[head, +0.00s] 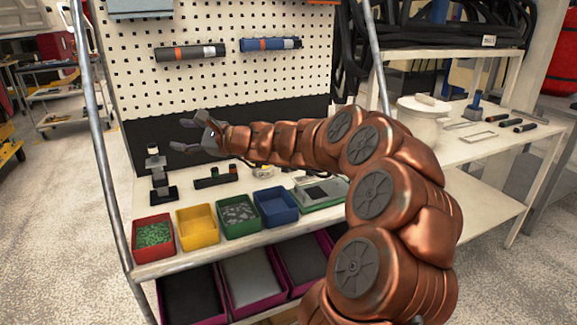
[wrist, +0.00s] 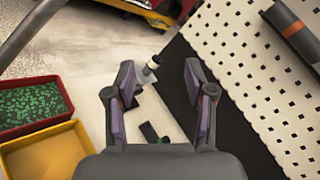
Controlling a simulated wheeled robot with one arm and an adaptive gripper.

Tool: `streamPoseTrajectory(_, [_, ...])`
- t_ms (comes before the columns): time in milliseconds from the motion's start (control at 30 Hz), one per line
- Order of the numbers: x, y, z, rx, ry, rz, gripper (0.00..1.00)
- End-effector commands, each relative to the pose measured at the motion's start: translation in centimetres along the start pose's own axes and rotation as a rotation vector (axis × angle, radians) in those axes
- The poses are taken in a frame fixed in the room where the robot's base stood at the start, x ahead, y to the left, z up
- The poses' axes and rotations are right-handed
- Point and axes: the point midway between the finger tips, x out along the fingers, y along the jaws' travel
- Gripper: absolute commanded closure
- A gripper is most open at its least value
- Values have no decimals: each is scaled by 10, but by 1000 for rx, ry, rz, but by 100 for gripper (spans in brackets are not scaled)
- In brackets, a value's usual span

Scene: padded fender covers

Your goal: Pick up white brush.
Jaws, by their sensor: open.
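I cannot make out a white brush for certain in either view. My gripper (head: 182,135) is open and empty, in front of the dark lower strip of the pegboard, above the back of the bench. In the wrist view its two fingers (wrist: 159,72) stand apart with nothing held between them. A black upright piece with a white top (head: 154,163) stands on the bench below and left of the gripper. It also shows between the fingers in the wrist view (wrist: 152,66), farther off. My arm hides part of the bench.
Red (head: 154,253), yellow (head: 197,244), green (head: 238,231) and blue (head: 276,207) bins line the bench front. A dark low piece (head: 216,178) lies behind them. The pegboard (head: 225,90) rises behind. A white round container (head: 421,125) stands on the right table.

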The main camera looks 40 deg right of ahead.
Motion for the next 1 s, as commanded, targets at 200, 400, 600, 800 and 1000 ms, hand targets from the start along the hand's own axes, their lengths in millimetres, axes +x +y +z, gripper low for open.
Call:
streamPoseTrajectory(200, [-76, -99, -184, 389, 140, -420, 46])
streamPoseTrajectory(400, [-149, -133, -287, 605, 203, -662, 46])
streamPoseTrajectory(600, [-179, -142, -322, 681, 223, -752, 46])
streamPoseTrajectory(800, [-173, -150, -328, 683, 225, -758, 46])
streamPoseTrajectory(1000, [-162, -156, -333, 684, 223, -753, 46])
